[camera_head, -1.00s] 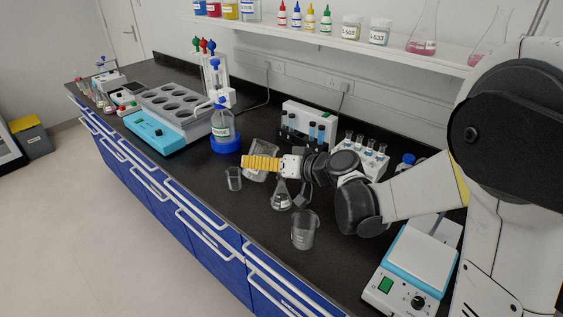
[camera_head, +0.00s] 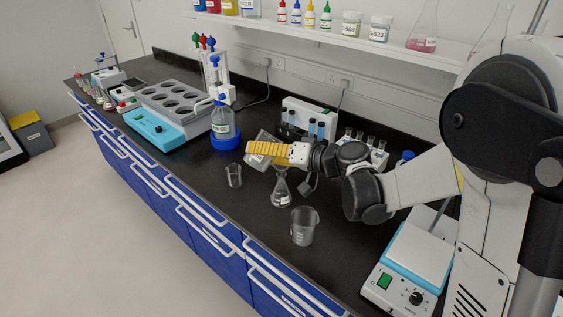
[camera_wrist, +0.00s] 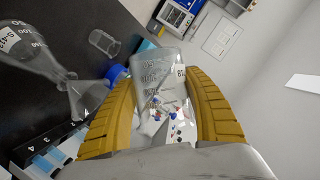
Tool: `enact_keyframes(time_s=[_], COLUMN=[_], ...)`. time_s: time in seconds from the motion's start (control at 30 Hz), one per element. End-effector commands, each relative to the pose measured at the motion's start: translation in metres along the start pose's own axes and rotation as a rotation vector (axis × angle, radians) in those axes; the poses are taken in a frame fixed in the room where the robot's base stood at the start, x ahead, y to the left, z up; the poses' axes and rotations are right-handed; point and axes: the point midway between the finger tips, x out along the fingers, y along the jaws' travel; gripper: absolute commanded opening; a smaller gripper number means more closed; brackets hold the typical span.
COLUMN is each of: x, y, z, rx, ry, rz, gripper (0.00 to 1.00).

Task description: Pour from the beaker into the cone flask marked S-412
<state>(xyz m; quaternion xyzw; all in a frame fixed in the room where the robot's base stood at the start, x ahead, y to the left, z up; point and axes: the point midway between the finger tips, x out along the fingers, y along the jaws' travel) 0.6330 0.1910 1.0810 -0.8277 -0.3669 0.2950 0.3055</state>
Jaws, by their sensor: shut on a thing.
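My gripper (camera_head: 254,153) has yellow ribbed fingers and is shut on a clear glass beaker (camera_wrist: 158,72), seen between the fingers in the wrist view. In the head view, the beaker (camera_head: 258,163) is partly hidden behind the fingers and looks tilted. A clear cone flask (camera_head: 282,194) stands upright on the black bench, just below and right of the fingertips. I cannot make out liquid in the beaker.
A small empty beaker (camera_head: 234,177) stands left of the flask, and a larger one (camera_head: 304,228) stands nearer the front. Behind are a blue-based bottle (camera_head: 223,130) and a tube rack (camera_head: 309,117). A hotplate stirrer (camera_head: 412,260) stands at the right.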

Motion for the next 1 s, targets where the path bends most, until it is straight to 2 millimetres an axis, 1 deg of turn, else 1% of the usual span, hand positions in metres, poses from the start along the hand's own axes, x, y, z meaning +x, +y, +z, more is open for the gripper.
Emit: enact_keyframes(time_s=[1.0], x=[0.0013], y=[0.0035], z=[0.0031], rx=[0.120], ry=[0.001], rz=[-0.050], gripper=[0.19])
